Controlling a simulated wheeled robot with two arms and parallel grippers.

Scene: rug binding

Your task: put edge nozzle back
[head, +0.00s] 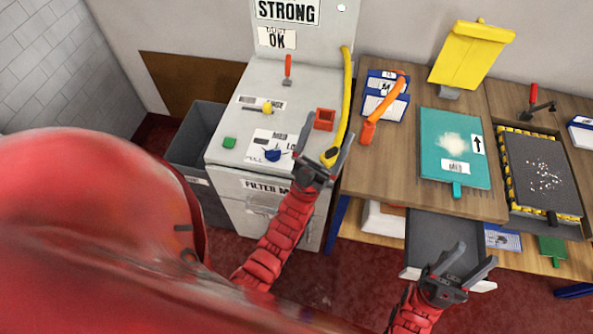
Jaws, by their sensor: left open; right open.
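My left gripper (330,131) is open over the front right of the grey machine top. A yellow hose (347,90) runs down the machine's right side, and its yellow end piece (331,156) shows between or just below the open fingers. I cannot tell whether they touch it. A red square open holder (324,119) sits on the machine top by the fingertips. An orange, tube-like tool (383,110) leans across blue-and-white cards on the wooden table. I cannot tell for certain which piece is the edge nozzle. My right gripper (478,253) is open and empty in front of the table.
The grey machine (225,155) carries a red-handled tool (287,69), a yellow knob, a green block and a blue piece. The wooden table (407,170) holds a teal board (440,120), a dark speckled tray (541,172) and a yellow stand (471,55). A dark bin (190,150) stands left.

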